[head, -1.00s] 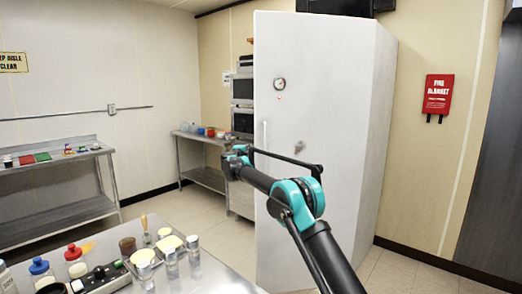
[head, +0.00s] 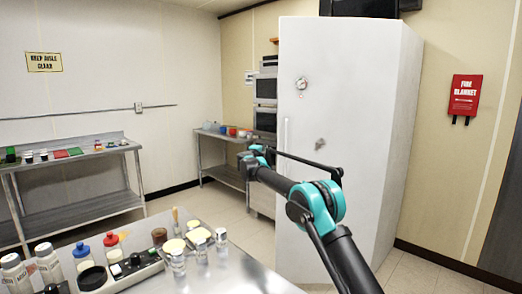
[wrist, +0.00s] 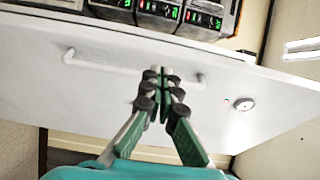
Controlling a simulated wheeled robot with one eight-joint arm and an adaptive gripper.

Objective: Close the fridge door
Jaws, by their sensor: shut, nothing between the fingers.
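The fridge is a tall white cabinet (head: 385,120) right of centre in the head view. Its white door (head: 345,80) faces me, with a round dial (head: 300,83) and a vertical handle (head: 286,135) near the left edge. No gap shows at the door; I cannot tell how far it stands open. My gripper (head: 252,158) is near the door's left edge. In the wrist view, my gripper (wrist: 161,75) is shut and empty, in front of the white door (wrist: 110,90), between the ends of the handle bar (wrist: 115,69). Contact with it is unclear.
Stacked ovens (head: 265,105) stand just left of the fridge. A steel counter (head: 235,275) with bottles and jars is at the front left. A steel shelf table (head: 75,185) stands along the left wall. Open floor (head: 190,205) lies between them.

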